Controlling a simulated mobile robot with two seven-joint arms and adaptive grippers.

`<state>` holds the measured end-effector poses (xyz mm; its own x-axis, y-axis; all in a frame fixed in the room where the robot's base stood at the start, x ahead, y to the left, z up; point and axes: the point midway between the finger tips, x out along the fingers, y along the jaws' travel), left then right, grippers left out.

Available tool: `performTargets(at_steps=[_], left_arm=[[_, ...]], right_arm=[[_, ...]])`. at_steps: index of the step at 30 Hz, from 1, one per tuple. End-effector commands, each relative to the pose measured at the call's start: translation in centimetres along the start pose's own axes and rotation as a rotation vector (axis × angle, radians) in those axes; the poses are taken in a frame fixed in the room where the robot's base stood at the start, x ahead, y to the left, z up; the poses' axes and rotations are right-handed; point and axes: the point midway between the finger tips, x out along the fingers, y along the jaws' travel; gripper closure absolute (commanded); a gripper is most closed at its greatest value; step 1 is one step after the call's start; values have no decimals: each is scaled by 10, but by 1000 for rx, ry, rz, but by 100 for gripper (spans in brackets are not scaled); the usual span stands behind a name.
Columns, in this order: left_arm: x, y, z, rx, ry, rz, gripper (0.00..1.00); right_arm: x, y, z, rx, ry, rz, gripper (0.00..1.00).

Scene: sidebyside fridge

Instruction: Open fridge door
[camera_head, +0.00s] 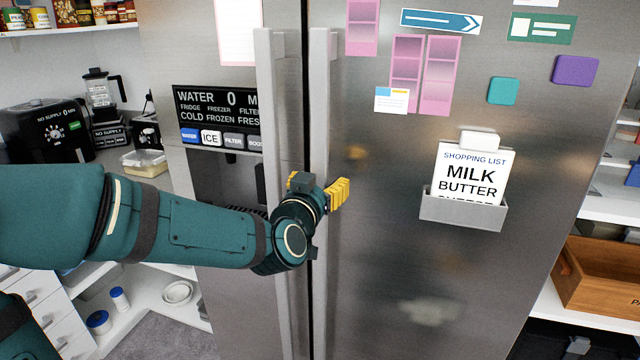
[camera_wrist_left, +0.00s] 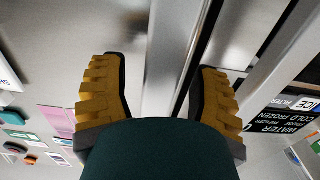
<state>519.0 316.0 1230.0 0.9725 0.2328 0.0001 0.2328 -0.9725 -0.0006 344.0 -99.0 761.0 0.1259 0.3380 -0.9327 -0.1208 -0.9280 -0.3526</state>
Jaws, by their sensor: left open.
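The steel side-by-side fridge has a right door (camera_head: 400,290) and a left door (camera_head: 165,40), both of which look closed with a dark seam between them. The right door's handle (camera_head: 319,110) and the left door's handle (camera_head: 275,90) are long upright bars near that seam. My left gripper (camera_head: 320,188) is at the right door's handle, about mid-height in view. In the left wrist view its yellow fingers (camera_wrist_left: 160,100) are open, with the right handle (camera_wrist_left: 173,55) between them; contact cannot be told. The left handle (camera_wrist_left: 275,60) is outside the fingers. My right gripper is not in view.
A shopping-list holder (camera_head: 462,210) and magnets are on the right door. A water and ice panel (camera_head: 215,105) is on the left door. Counter and shelves with appliances (camera_head: 45,130) stand left; shelves with a wooden crate (camera_head: 600,275) stand right.

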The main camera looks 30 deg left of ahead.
Motion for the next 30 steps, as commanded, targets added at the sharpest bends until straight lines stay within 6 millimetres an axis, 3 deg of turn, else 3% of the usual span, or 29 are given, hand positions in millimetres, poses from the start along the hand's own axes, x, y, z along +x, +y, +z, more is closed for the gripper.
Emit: performTargets(at_steps=[9,14,15,30], left_arm=[[2,0,0,0,0,0,40],[2,0,0,0,0,0,96],[2,0,0,0,0,0,100],[4,3,-1,0,1,-1,100]], right_arm=[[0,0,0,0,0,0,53],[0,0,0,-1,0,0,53],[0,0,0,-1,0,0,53],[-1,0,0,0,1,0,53]])
